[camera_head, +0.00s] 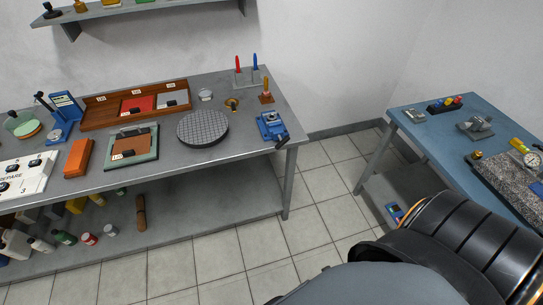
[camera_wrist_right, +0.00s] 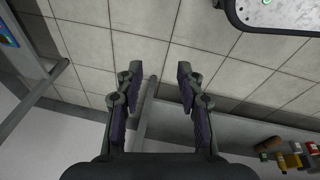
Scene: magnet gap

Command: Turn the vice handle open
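A small blue vice (camera_head: 271,125) stands at the right end of the grey workbench, near its front edge. A dark bar, which looks like its handle (camera_head: 281,143), reaches out at the bench's front edge; how far the jaws are open is too small to tell. My right gripper (camera_wrist_right: 158,84) shows in the right wrist view, its two fingers spread apart with nothing between them. It points at floor tiles, away from the vice. My left gripper is in neither view.
On the grey workbench (camera_head: 235,160), a round slotted plate (camera_head: 203,128) lies left of the vice, and a wooden-handled stamp (camera_head: 266,91) stands behind it. A blue table (camera_head: 430,145) with tools stands at the right. Tiled floor (camera_head: 325,200) lies clear between them.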

